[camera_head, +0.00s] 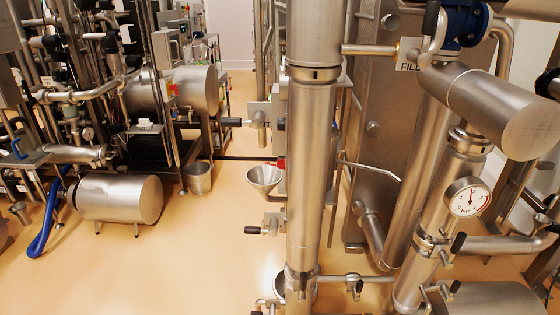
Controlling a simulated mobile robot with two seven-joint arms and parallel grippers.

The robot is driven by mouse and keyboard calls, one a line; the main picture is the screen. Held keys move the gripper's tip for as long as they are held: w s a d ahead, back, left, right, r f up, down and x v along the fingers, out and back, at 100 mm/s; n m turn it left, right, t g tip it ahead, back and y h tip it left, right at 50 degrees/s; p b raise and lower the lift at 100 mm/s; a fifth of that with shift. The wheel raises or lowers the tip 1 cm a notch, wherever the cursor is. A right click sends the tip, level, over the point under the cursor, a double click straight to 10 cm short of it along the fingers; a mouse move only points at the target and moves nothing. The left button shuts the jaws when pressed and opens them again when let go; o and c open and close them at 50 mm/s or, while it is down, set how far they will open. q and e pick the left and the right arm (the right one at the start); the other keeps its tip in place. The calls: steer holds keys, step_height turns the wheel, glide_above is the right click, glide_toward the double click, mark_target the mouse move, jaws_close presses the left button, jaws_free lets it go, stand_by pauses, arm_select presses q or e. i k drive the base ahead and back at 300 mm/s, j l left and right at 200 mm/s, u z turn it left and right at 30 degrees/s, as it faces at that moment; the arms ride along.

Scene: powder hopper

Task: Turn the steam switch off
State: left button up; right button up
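No switch labelled steam can be made out, and I cannot tell which fitting it is. Several black-handled valves show: one upper black handle (232,122) left of the thick steel column, one lower black handle (253,230) below the funnel, and one black lever (457,244) under the pressure gauge. A round pressure gauge (467,199) marked bar sits on the right pipe. A label starting with FILL (408,67) is partly hidden by a black-handled valve (430,20). Neither of my grippers is in view.
A thick vertical steel column (312,170) stands in the middle. A steel funnel (264,178) hangs left of it. A steel motor (120,198) with a blue hose (45,222) and a bucket (198,177) stand at left. The tan floor (190,265) is clear at centre-left.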

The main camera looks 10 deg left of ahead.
mark_target(281, 163)
steer(key=i+j, duration=0.1)
steer(key=j, duration=0.2)
steer(key=i+j+z, duration=0.1)
steer(key=j, duration=0.25)
steer(key=i+j, duration=0.15)
steer(key=j, duration=0.15)
steer(key=i+j+z, duration=0.1)
steer(key=j, duration=0.2)
